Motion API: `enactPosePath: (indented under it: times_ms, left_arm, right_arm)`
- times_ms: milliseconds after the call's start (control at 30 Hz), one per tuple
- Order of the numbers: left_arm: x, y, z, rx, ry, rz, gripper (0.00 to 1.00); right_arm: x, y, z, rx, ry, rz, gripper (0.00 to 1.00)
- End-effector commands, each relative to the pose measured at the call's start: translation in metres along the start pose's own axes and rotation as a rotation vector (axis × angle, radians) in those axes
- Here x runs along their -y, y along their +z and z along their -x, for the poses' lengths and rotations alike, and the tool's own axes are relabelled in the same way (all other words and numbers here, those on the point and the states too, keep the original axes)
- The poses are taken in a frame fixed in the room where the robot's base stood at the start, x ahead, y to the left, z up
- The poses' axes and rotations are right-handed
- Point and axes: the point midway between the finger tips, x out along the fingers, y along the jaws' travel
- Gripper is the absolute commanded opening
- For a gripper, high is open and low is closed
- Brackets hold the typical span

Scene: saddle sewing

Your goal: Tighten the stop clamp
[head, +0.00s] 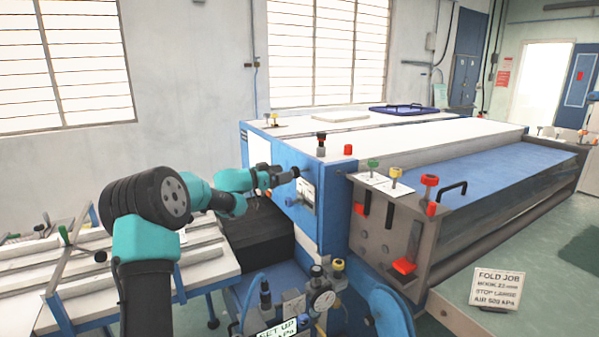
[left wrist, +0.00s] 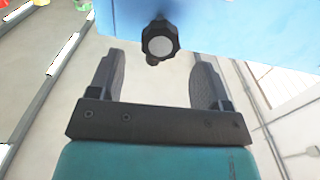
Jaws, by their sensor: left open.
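A black knob with a grey face (left wrist: 160,41) sits on the blue panel of the machine and looks like the stop clamp's knob. In the head view the knob (head: 295,172) is on the machine's near left side, at the end of my left gripper (head: 283,177). In the left wrist view my left gripper (left wrist: 159,62) is open, with one finger on each side of the knob's line. The knob lies near the fingertips, with a gap to each finger. I cannot tell how deep it sits between them. My right gripper is not in view.
The blue machine (head: 262,150) has a gauge plate (head: 306,195) just below the knob. Red, green and yellow knobs (head: 396,174) stand on its front end. A slatted bench (head: 80,285) is at left. Gauges and valves (head: 322,300) stand low in front. A fold job sign (head: 497,288) is at right.

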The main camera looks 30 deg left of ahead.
Motion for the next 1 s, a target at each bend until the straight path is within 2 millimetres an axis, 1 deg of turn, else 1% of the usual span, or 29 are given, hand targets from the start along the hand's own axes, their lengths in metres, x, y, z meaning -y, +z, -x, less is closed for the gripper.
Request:
enactPosePath:
  times_ms: [33, 200, 300, 400, 533, 800, 867, 1000]
  left_arm:
    - [-0.001, 0.001, -0.010, 0.000, 0.003, 0.001, 0.71]
    - [-0.001, 0.001, -0.039, 0.000, 0.002, 0.000, 0.71]
    - [-0.001, 0.001, -0.053, 0.000, 0.003, -0.001, 0.71]
    - [0.000, 0.000, -0.063, 0.000, 0.001, -0.001, 0.71]
    - [-0.001, 0.001, -0.071, 0.001, 0.001, 0.001, 0.71]
    - [0.000, 0.000, -0.072, 0.001, 0.000, 0.001, 0.71]
    - [0.000, 0.000, -0.072, 0.001, 0.000, 0.000, 0.67]
    - [0.000, 0.000, -0.072, 0.001, 0.000, 0.000, 0.54]
  right_arm:
    - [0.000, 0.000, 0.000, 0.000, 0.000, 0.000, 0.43]
    - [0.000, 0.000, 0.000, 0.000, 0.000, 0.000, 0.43]
    - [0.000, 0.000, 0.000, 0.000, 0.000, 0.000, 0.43]
    - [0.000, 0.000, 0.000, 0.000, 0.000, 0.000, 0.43]
    - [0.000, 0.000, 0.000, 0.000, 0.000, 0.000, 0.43]
    - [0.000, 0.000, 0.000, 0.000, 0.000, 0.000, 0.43]
    - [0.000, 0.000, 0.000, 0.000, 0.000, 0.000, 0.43]
    - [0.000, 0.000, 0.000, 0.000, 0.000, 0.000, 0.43]
